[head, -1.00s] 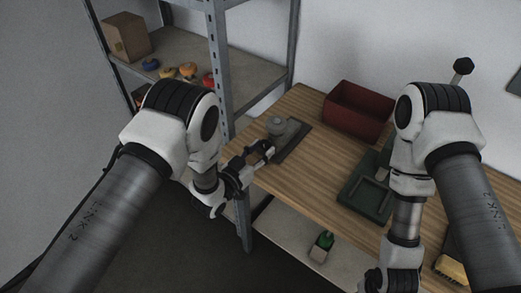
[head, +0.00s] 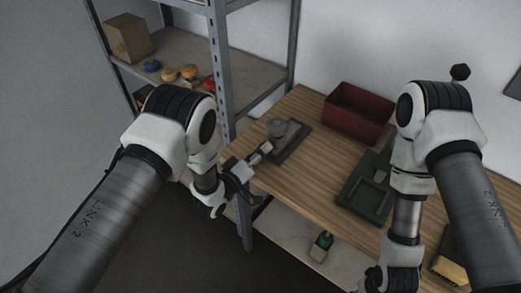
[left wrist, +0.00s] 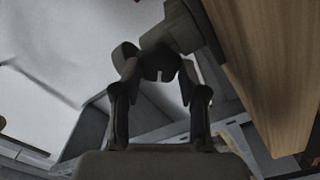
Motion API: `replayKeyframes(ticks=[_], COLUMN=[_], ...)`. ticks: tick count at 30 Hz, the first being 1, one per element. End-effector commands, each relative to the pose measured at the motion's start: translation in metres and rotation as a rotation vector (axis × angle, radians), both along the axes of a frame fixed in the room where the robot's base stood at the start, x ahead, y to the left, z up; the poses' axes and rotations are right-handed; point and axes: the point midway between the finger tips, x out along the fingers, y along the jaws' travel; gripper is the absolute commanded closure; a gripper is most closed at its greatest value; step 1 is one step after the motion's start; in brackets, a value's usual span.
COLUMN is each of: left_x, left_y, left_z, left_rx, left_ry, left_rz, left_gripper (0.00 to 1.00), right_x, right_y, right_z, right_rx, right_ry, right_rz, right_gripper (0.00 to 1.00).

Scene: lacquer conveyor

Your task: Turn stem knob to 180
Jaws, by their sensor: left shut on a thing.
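The grey valve-like fixture (head: 277,126) with a round top stands on a dark base plate (head: 290,145) at the table's left edge. My left gripper (head: 264,149) reaches it from the front left. In the left wrist view, the fingers of my left gripper (left wrist: 159,72) are closed around the dark stem knob (left wrist: 157,64), which sticks out of the fixture's round body (left wrist: 172,33). The knob's marking and angle cannot be read. In the head view the knob is mostly hidden by the fingers.
A red bin (head: 356,112) stands at the back of the wooden table (head: 305,180). A green tray (head: 366,200) lies right of centre. A metal shelf post (head: 222,70) stands close to my left arm. A green-topped bottle (head: 321,246) stands on the lower shelf.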

Motion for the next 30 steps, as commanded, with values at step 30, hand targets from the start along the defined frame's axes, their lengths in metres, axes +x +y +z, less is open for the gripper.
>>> replayKeyframes(ticks=[30], left_x=[0.003], left_y=[0.0], left_z=[0.001], left_rx=[-0.784], left_ry=[0.556], left_rz=[-0.006], left_gripper=[0.93], right_x=[0.0], right_y=[0.0], right_z=[0.026], right_rx=[0.0], right_ry=[0.0], right_rz=[0.0], right_gripper=[0.6])
